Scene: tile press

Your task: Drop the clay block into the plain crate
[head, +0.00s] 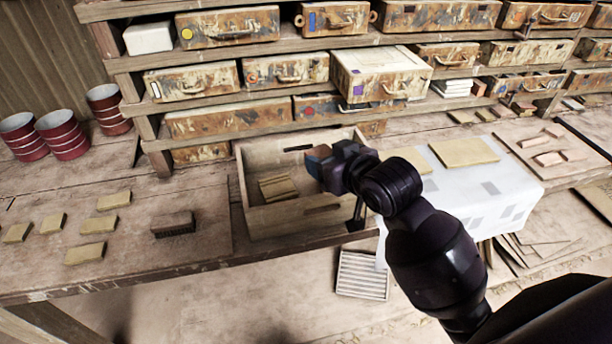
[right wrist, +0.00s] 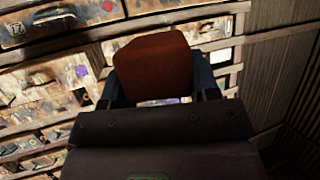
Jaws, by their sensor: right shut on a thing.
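My right gripper (head: 320,162) is shut on a reddish-brown clay block. In the right wrist view the clay block (right wrist: 152,66) sits between the two blue fingers, and in the head view the gripper mostly hides it. The plain crate (head: 285,217) is an open wooden box at the bench's front edge. The gripper appears over the crate's right part, above its rim; the exact height is hard to tell. A small stack of wooden-looking slats (head: 278,187) lies in the crate. My left gripper is not in view.
A dark brush (head: 173,223) and several tan blocks (head: 85,253) lie on the bench left of the crate. A white-covered table (head: 500,195) stands at right. Shelves with rusty drawers (head: 230,27) rise behind. Red tins (head: 62,134) stand at far left.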

